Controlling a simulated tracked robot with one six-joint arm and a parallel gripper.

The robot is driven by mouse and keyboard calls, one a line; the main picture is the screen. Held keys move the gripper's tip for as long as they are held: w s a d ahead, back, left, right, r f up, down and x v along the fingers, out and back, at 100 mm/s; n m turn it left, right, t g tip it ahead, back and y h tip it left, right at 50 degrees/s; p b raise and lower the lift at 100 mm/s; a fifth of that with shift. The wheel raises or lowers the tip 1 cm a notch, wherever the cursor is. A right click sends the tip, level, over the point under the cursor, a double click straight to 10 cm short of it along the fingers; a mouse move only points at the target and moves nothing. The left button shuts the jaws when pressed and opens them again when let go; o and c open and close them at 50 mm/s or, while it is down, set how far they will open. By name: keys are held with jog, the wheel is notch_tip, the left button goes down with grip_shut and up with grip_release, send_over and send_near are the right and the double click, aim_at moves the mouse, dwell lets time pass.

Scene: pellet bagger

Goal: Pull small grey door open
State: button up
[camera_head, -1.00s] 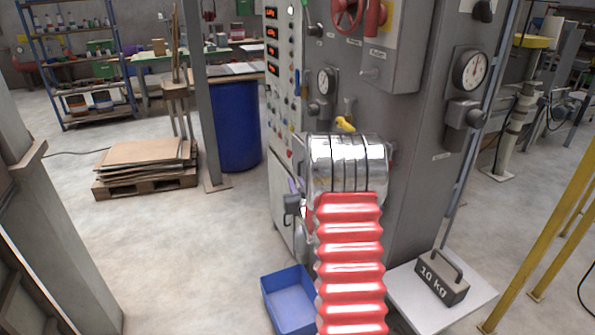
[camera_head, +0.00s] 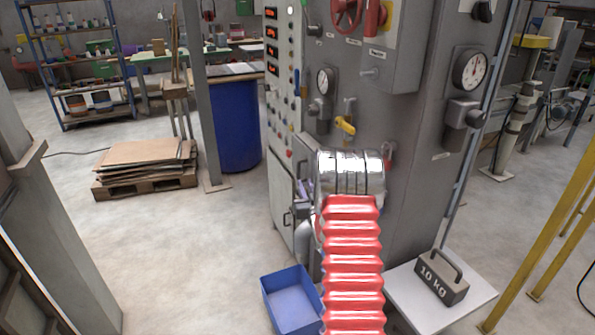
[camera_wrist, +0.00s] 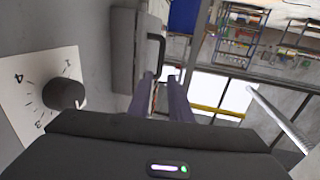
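In the wrist view a grey panel (camera_wrist: 122,50) with a black bar handle (camera_wrist: 160,48) stands just beyond my fingers. My gripper (camera_wrist: 162,78) has two purple fingers apart, with a gap between them and nothing seen held. The handle's lower end is near the left fingertip; I cannot tell whether they touch.
A dial knob (camera_wrist: 63,92) on a white scale plate is left of my gripper in the wrist view. A yellow lever (camera_head: 345,125) is above my arm. A blue bin (camera_head: 291,298) stands on the floor below. Open floor lies left of the machine.

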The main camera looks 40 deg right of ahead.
aim_at(299, 170)
jog(key=shift+x, duration=5.95)
jog(key=shift+c, duration=0.6)
grip_shut()
jog(key=shift+a, duration=0.1)
